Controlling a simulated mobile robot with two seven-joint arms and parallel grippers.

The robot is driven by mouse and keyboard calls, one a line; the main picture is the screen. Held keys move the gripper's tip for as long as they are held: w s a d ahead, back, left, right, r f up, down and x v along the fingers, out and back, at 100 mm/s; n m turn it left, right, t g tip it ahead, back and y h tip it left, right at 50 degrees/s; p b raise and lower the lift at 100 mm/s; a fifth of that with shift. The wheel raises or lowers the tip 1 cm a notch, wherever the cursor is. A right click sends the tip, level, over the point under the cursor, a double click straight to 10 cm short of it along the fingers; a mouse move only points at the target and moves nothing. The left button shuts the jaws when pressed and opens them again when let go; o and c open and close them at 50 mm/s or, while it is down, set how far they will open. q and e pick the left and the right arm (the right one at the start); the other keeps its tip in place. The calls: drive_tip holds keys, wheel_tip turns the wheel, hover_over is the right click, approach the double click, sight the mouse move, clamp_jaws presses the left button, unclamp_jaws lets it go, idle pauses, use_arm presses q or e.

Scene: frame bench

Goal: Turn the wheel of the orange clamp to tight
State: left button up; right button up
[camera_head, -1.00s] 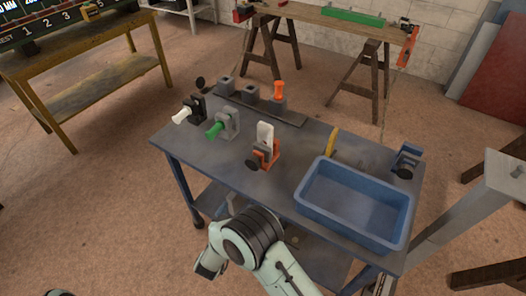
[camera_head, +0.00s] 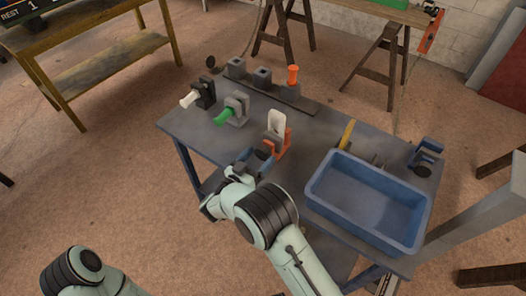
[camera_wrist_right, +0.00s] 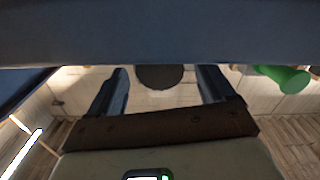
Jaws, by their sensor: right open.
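The orange clamp (camera_head: 281,144) stands on the bench top with a pale plate upright in it. Its dark round wheel (camera_head: 264,153) faces the front of the bench. My right gripper (camera_head: 256,160) is open, with its fingers close to the wheel. In the right wrist view, the dark wheel (camera_wrist_right: 160,77) lies between the two spread fingers of the gripper (camera_wrist_right: 161,90), with a gap on each side. The clamp body is hidden in that view. My left arm shows at the bottom left of the head view, but its gripper is out of sight.
A green-handled clamp (camera_head: 230,112) and a white-handled clamp (camera_head: 199,96) stand to the left. A blue bin (camera_head: 318,192) is on the right, with a blue clamp (camera_head: 427,156) behind it. A rail with blocks (camera_head: 287,96) runs along the back.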

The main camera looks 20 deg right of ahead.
sight(261, 155)
drive_tip(key=shift+x, duration=1.55)
drive_tip(key=shift+c, duration=0.3)
drive_tip(key=c, duration=1)
drive_tip(key=shift+f+m+b, duration=0.2)
drive_tip(key=shift+m+b, duration=0.4)
drive_tip(key=shift+b, duration=0.1)
drive_tip(key=shift+m+b, duration=0.35)
drive_tip(key=shift+m, duration=0.05)
drive_tip(key=shift+r+m, duration=0.15)
drive_tip(key=shift+m, duration=0.35)
